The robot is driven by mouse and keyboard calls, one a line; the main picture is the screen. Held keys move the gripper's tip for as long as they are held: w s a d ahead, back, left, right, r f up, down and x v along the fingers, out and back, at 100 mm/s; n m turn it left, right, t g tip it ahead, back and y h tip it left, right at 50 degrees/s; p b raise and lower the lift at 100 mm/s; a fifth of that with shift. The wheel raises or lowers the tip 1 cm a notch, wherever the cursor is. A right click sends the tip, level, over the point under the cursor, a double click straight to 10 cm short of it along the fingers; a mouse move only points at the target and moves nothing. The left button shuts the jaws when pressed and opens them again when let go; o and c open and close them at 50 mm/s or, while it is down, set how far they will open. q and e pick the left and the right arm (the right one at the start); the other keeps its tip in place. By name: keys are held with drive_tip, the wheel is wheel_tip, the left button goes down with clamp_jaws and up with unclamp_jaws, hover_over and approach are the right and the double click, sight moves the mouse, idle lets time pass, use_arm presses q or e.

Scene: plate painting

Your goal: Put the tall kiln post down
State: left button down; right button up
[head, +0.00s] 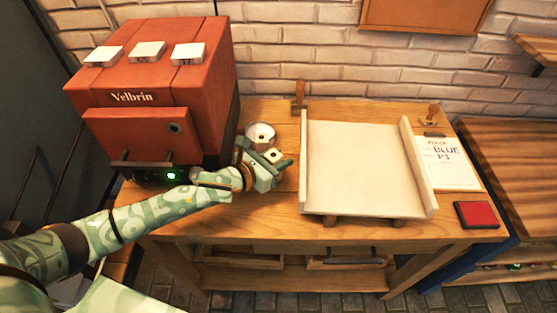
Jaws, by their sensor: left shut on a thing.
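My left gripper (277,167) is over the wooden workbench (240,217), just right of the red kiln. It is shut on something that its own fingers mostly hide. A pale round piece with a dark hole in its top (260,132) shows just behind the gripper and looks like the tall kiln post. I cannot tell whether its base touches the bench. My right gripper is out of view.
The red kiln (160,78) has pale blocks (147,51) on top. A cream board with raised sides (364,165) stands right of my gripper. A card reading "BLUE P3" (447,170) and a red pad (477,214) lie further right. Bare bench shows in front of my gripper.

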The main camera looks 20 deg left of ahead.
use_arm(q)
drive_tip(key=c, duration=1.3)
unclamp_jaws()
